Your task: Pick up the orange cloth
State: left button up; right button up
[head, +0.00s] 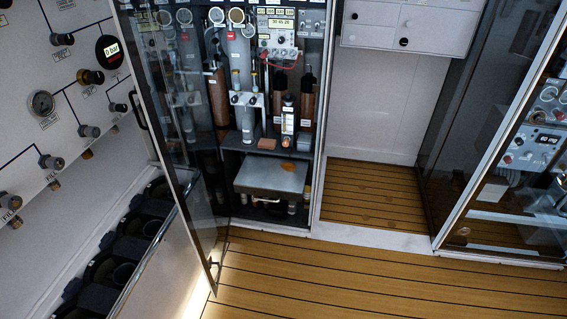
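A small flat orange patch, which looks like the orange cloth (288,167), lies on top of a grey metal box (262,178). The box sits low inside the open cabinet in the middle of the head view. The patch is near the back right of the box's top. It is small in the picture, so its folds cannot be made out. A small orange-brown block (267,143) stands on the shelf just behind the box. Neither of my grippers is in view.
A glass door (180,130) stands open at the cabinet's left side. Cylinders and gauges (240,75) fill the cabinet above the box. A valve panel (70,90) is on the left wall. Another glass cabinet (515,170) stands right. The wooden floor (370,280) in front is clear.

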aim_at(263, 143)
jog(key=i+z, duration=0.15)
jog(key=i, duration=0.5)
jog(key=i+j+z, duration=0.15)
jog(key=i, duration=0.5)
jog(key=i+j+z, duration=0.15)
jog(key=i, duration=0.45)
